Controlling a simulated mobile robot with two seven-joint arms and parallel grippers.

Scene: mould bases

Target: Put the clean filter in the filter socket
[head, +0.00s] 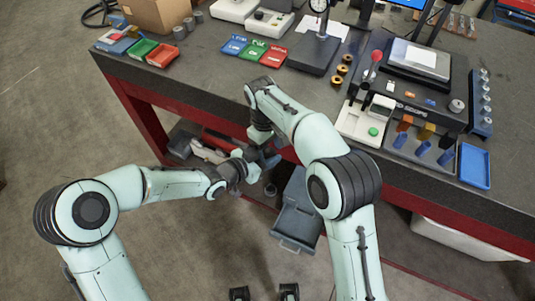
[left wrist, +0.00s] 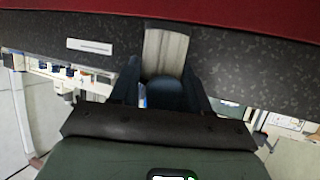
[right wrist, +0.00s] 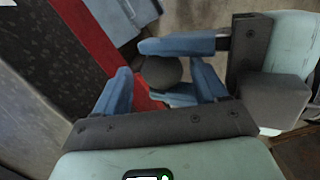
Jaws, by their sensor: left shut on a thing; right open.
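My left gripper (left wrist: 163,80) is shut on a filter (left wrist: 166,48) with a pale, pleated side, seen between its fingers in the left wrist view. In the right wrist view a dark round end (right wrist: 161,72) shows between the left gripper's blue fingers. My right gripper (right wrist: 163,88) is open, its fingers on either side of that dark end; I cannot tell whether they touch it. In the head view both grippers meet in front of the bench's front edge, with the left gripper (head: 264,161) partly hidden by the right arm. I cannot make out the filter socket.
A grey bin (head: 297,222) is below.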

